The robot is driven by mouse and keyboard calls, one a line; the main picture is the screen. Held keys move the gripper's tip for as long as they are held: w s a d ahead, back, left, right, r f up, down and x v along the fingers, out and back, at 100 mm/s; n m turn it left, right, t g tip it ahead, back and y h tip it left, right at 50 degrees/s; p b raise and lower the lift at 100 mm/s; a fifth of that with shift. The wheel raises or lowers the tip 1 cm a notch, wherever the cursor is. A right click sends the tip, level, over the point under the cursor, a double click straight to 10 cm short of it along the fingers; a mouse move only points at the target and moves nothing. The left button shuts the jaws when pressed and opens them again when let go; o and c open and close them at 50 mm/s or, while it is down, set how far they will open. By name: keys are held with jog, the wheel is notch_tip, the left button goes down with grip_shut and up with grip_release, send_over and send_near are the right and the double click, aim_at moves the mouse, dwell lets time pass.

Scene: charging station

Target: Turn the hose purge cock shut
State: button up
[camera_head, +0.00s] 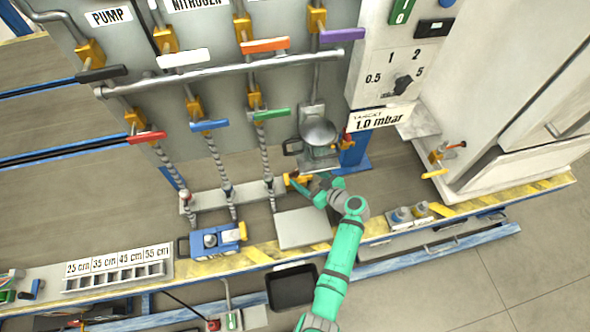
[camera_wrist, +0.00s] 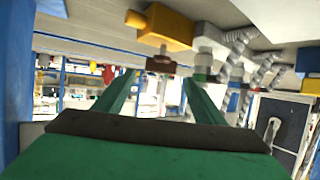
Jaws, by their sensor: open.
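A yellow cock body (camera_wrist: 160,27) hangs from the panel's pipework in the wrist view. A small brown handle (camera_wrist: 160,66) sits just below it; I take this to be the hose purge cock. In the head view a yellow fitting (camera_head: 292,183) shows at the end of my arm, partly hidden by it. My gripper (camera_wrist: 159,80) has two green fingers, open and apart. The brown handle appears between the fingertips in the wrist view; I cannot tell whether they touch it. My gripper (camera_head: 311,182) is low in front of the panel in the head view.
Red (camera_head: 147,137), blue (camera_head: 209,125) and green (camera_head: 272,114) handles are on the panel above several coiled hoses. A round metal vessel (camera_head: 319,132) stands just above my gripper. A grey plate (camera_head: 302,228) and a black tray (camera_head: 292,288) lie below. Open floor (camera_head: 450,280) is at right.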

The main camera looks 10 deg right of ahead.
aim_at(295, 172)
jog(key=shift+x, duration=3.15)
jog(key=shift+s, duration=0.1)
jog(key=c, duration=1.1)
